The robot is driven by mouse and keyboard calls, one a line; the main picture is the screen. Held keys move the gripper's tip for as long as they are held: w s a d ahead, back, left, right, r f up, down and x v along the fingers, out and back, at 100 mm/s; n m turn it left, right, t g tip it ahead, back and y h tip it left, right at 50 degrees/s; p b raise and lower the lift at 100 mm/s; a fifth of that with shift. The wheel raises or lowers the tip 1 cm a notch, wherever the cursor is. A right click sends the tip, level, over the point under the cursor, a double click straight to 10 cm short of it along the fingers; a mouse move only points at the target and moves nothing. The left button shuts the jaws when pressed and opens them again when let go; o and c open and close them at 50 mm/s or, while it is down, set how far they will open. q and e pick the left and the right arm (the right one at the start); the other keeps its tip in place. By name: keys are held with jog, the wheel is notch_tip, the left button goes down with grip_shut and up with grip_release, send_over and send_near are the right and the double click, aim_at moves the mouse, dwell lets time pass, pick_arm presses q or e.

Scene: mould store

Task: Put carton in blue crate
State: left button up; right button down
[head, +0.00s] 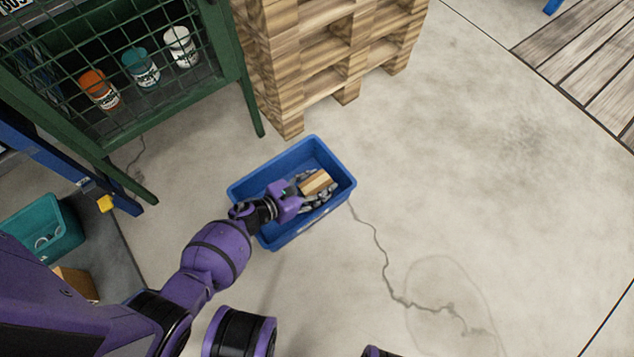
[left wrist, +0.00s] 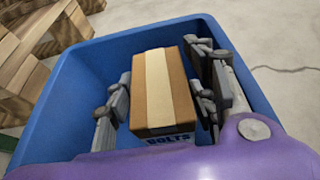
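The blue crate (head: 346,180) stands on the concrete floor, open at the top. Its blue wall also fills much of the left wrist view (left wrist: 75,85). The carton (head: 314,181) is a small brown box with a pale tape strip. In the left wrist view the carton (left wrist: 163,92) shows the word BOLTS on its near end. My left gripper (head: 316,190) is within the crate's outline, with its fingers on both sides of the carton and seemingly against it. The left wrist view shows the same gripper (left wrist: 165,95). The carton's underside is hidden. My right gripper is not visible.
A stack of wooden pallets (head: 290,60) stands just behind the crate. A teal bin (head: 45,230) and a cardboard box (head: 77,283) are at lower left. The floor to the right is clear.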

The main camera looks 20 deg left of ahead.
pick_arm(q)
jog(key=shift+o, duration=0.5)
jog(key=shift+r, duration=0.15)
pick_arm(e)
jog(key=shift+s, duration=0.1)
pick_arm(q)
jog(key=p+v, duration=0.4)
jog(key=v, duration=0.8)
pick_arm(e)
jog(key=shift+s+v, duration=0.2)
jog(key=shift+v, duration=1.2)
pick_arm(q)
jog(key=shift+r, duration=0.1)
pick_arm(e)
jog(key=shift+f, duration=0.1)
pick_arm(q)
jog(key=s+a+r+n+t+y, duration=0.1)
jog(key=s+a+r+n+y, duration=0.15)
jog(key=s+r+n, duration=0.6)
jog(key=s+a+r+n+t+y, duration=0.1)
jog(key=s+a+r+n+y, duration=0.2)
jog(key=n, duration=1)
jog(key=s+f+n+g+y, duration=0.1)
jog(key=s+n+g, duration=0.3)
jog(key=s+n, duration=0.6)
jog(key=s+d+f+n+g+y, duration=0.1)
jog(key=s+n+g, duration=0.3)
jog(key=s+n, duration=0.6)
jog(key=s, duration=0.6)
jog(key=shift+d+n, duration=0.35)
